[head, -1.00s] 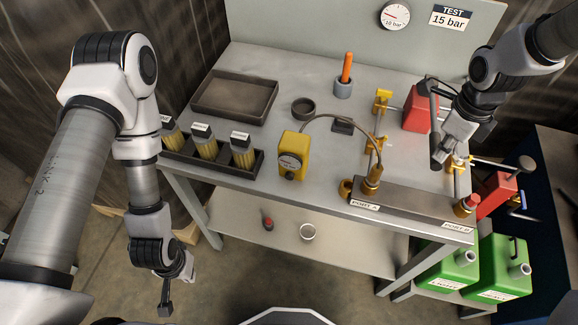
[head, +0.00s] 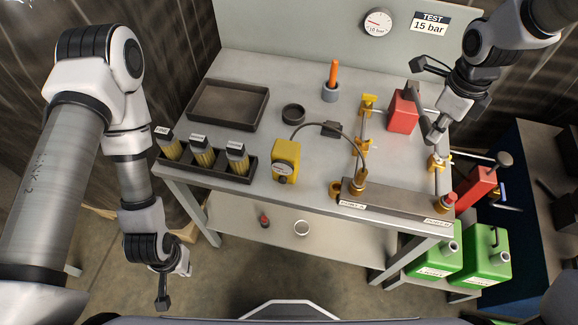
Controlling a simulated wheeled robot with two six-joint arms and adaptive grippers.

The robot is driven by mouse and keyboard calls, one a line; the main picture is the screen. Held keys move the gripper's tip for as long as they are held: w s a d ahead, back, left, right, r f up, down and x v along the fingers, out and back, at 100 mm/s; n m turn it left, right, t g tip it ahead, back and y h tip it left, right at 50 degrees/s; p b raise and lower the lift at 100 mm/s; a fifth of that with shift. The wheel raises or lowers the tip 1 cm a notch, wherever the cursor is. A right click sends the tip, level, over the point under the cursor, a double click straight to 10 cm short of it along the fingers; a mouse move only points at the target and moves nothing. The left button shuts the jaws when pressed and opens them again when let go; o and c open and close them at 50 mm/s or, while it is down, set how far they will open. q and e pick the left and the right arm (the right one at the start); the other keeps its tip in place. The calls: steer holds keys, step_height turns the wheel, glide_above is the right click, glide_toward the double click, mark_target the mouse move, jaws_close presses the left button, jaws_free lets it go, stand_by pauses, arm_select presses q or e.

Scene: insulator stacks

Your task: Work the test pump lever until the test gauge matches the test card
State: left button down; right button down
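The test gauge (head: 378,22) is a round white dial on the back panel. Its needle is too small to read surely. The test card (head: 431,20) beside it reads "TEST 15 bar". A red box (head: 402,112) with a dark bar at its top stands at the bench's right rear. A second red unit (head: 475,190) with a black-knobbed rod (head: 504,159) sits at the right edge. I cannot tell which is the test pump. My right gripper (head: 428,102) is open and empty, its fingers spread beside the first red box. My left gripper (head: 172,282) hangs open, left of the bench.
A yellow gauge box (head: 286,160) has a hose to a brass fitting on the port block (head: 395,198). A rack (head: 245,178) of labelled cylinders, an empty tray (head: 262,109) and an orange-handled tool (head: 333,74) stand on the bench. Green cans (head: 486,259) stand below right.

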steer(key=shift+r+p, duration=2.1)
steer(key=shift+r, duration=0.85)
